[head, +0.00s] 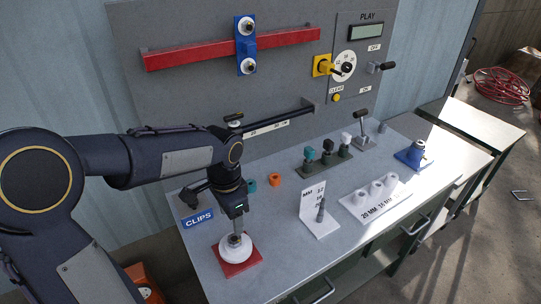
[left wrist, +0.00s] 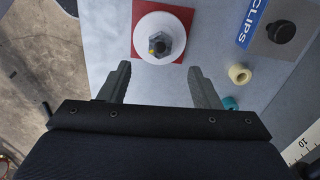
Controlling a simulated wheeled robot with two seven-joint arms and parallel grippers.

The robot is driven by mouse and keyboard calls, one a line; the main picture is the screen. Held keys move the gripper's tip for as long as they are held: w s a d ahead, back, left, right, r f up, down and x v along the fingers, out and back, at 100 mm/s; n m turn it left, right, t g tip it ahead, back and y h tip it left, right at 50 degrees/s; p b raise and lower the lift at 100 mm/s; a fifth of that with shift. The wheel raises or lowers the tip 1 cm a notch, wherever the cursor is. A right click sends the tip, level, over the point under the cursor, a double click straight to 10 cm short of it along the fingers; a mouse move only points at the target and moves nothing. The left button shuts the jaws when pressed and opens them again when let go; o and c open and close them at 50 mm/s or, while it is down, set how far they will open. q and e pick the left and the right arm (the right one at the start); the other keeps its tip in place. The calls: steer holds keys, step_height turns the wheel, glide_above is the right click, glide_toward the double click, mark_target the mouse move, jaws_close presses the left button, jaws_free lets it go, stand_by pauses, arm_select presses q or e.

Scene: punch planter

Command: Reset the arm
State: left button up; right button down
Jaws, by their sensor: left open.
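My left arm comes in from the left in the head view. Its gripper (head: 238,228) points down over a white round piece (head: 228,251) on a red square base (head: 243,266) at the table's near left corner. In the left wrist view the two fingers of the gripper (left wrist: 160,82) are wide apart with nothing between them. The white round piece (left wrist: 143,36) with a grey hex-shaped part (left wrist: 160,45) on top lies ahead of the fingertips, on the red base (left wrist: 138,52). My right gripper is in neither view.
A blue CLIPS label (head: 198,219) lies beside my arm. An orange ring (head: 275,180) and a teal piece (head: 250,186) stand behind. A white MM stand (head: 314,205), a white tray (head: 357,208) and a blue device (head: 414,154) stand to the right. A panel (head: 200,60) rises behind.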

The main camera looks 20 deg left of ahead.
arm_select(q)
steer(key=s+d+r+n+t+h, duration=0.2)
steer(key=s+n, duration=0.2)
steer(key=s, duration=0.4)
steer(key=s+d+r+n+t+h, duration=0.1)
steer(key=s+d+r+n+t, duration=0.1)
steer(key=s+n, duration=0.3)
steer(key=shift+s+r+t+h, duration=0.15)
steer(key=shift+s+t+h, duration=0.45)
steer(key=shift+s, duration=1.35)
